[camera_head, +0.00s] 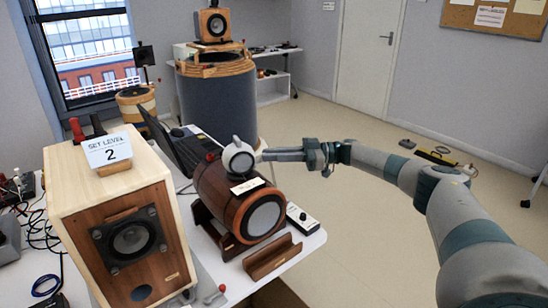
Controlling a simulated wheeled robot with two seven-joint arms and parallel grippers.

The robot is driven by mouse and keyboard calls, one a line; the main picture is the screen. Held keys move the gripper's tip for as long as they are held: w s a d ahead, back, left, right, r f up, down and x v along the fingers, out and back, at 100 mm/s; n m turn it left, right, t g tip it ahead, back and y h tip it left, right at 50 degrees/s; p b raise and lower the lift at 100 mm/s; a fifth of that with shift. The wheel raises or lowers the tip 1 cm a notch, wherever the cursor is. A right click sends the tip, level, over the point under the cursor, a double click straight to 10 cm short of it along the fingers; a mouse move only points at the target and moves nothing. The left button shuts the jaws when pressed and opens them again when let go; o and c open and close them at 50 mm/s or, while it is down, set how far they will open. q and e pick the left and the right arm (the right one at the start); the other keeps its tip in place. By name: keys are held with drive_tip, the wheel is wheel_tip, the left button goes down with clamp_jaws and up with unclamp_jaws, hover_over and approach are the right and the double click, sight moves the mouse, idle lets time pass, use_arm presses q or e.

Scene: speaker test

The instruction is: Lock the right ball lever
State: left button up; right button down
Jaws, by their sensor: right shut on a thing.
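A brown wooden barrel-shaped speaker (222,195) lies on its side in a cradle on the white table. A small red knob (210,157) shows left of the fitting. My left gripper is out of view.
A box speaker (130,235) with a "SET LEVEL 2" card (108,149) stands at the front left. The floor beyond is mostly clear.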

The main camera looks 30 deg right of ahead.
drive_tip(key=c, duration=1.7)
unclamp_jaws()
drive_tip(key=shift+w, duration=0.1)
